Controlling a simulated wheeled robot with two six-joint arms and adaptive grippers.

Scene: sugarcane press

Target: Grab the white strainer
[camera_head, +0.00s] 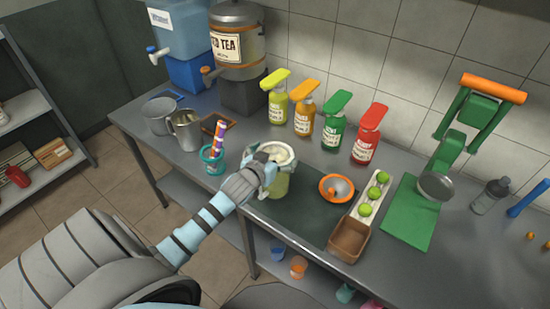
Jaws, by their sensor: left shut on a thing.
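The white strainer (276,152) sits at the mouth of a clear jug (277,188) with yellow-green contents, near the front edge of the counter. My left gripper (262,166) reaches in from the lower left and is shut at the strainer's near left side, level with the jug's rim. The fingers hide part of the strainer and the rim, so the exact contact is hard to see. My right gripper is not in view.
A teal cup (212,160) with striped straws and a metal pitcher (185,130) stand left. Several syrup bottles, including a yellow one (277,104), line the back.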

